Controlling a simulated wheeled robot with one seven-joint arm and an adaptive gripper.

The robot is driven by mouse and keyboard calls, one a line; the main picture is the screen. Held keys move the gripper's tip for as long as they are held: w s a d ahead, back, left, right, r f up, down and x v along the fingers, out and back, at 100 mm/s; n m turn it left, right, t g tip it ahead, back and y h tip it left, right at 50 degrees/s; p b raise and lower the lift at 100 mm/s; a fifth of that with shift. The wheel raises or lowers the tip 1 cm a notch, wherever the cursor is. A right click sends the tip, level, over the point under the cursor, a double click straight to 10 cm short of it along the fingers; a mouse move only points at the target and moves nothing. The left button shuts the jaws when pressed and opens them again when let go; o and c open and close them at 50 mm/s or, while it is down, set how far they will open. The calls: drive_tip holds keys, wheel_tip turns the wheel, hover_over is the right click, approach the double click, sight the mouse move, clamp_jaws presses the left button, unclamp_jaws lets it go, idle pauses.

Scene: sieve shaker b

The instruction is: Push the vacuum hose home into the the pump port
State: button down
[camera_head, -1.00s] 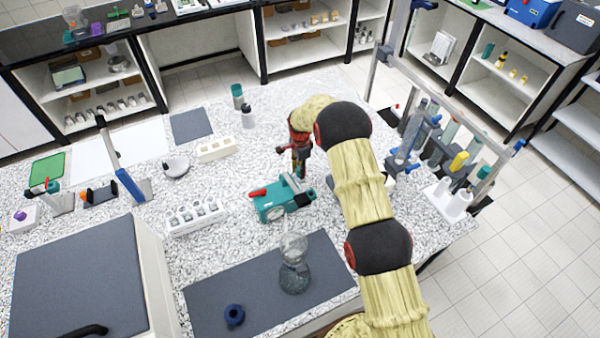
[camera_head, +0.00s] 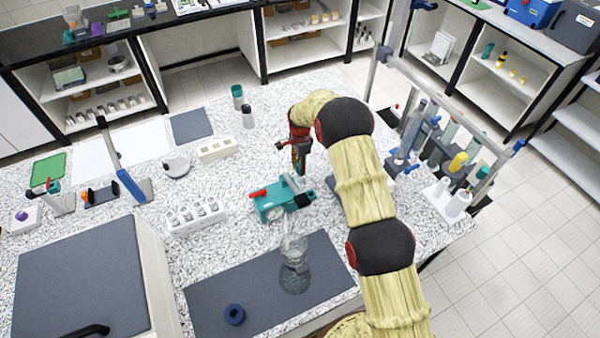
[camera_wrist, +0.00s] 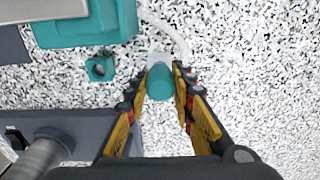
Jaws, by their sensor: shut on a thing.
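The teal pump (camera_head: 275,205) with a red part on top stands on the bench, just left of my gripper (camera_head: 300,168). In the wrist view part of the pump (camera_wrist: 88,22) shows at the top left. A teal block with a round hole (camera_wrist: 101,67), which looks like the port, sits just below it. My gripper (camera_wrist: 166,98) is shut on the teal end of the vacuum hose (camera_wrist: 160,82). A pale tube (camera_wrist: 170,32) curves from beside the pump toward this end. The held end is to the right of the holed block and apart from it.
A white rack of cups (camera_head: 196,216) stands left of the pump. A frame with tubes (camera_head: 415,130) stands at the right.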

drive_tip(key=shift+r+p, duration=0.45)
drive_tip(key=shift+r, duration=1.25)
drive_tip(key=shift+r, duration=1.5)
drive_tip(key=shift+d+f, duration=0.1)
